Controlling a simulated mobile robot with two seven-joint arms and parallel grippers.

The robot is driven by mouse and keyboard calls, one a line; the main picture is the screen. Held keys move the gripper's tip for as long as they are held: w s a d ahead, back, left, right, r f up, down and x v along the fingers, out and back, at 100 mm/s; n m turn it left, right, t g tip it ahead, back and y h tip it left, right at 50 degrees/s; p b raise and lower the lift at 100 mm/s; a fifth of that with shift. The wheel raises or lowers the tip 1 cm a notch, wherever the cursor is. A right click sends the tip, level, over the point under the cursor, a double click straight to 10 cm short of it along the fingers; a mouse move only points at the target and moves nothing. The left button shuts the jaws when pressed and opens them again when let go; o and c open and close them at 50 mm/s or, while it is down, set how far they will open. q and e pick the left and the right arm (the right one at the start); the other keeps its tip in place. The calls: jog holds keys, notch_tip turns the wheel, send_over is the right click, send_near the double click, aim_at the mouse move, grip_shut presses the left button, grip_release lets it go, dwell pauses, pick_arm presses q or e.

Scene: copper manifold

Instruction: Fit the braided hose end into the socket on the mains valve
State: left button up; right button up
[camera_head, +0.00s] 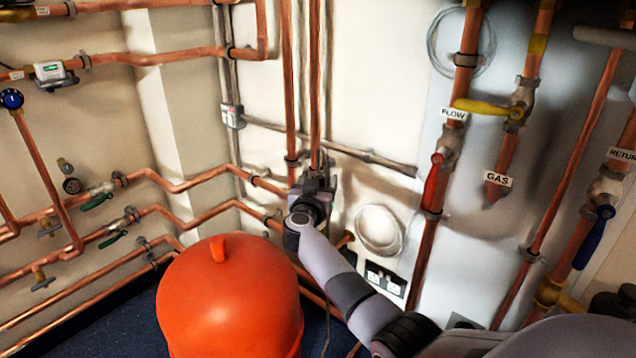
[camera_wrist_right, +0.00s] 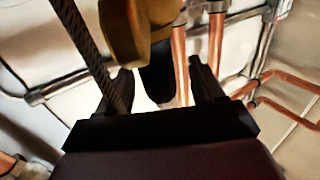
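My right gripper (camera_head: 314,186) reaches up to the wall pipes in the middle of the head view. In the right wrist view its two dark fingers (camera_wrist_right: 160,70) stand apart, with pale wall showing between them. A grey braided hose (camera_wrist_right: 84,42) comes down from the top left and crosses the left finger; I cannot tell whether it touches. A brass-coloured fitting (camera_wrist_right: 124,38) and a dark part (camera_wrist_right: 158,82) show beyond or between the fingers. The hose end and the mains valve's socket cannot be made out. My left gripper is not in view.
An orange-red tank (camera_head: 228,300) stands below and left of my right gripper. Copper pipes run along the walls. A red lever (camera_head: 432,182), a yellow lever (camera_head: 488,107) and a blue lever (camera_head: 594,237) stick out at the right. Wall sockets (camera_head: 385,279) are beside my right forearm.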

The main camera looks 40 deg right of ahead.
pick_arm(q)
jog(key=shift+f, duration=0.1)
pick_arm(e)
jog(key=p+v, duration=0.3)
jog(key=v, duration=0.3)
jog(key=shift+a+r, duration=0.1)
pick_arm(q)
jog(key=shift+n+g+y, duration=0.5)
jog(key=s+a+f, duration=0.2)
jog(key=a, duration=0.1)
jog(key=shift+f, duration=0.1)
pick_arm(e)
jog(key=shift+s+a, duration=0.35)
jog(key=shift+s, duration=0.05)
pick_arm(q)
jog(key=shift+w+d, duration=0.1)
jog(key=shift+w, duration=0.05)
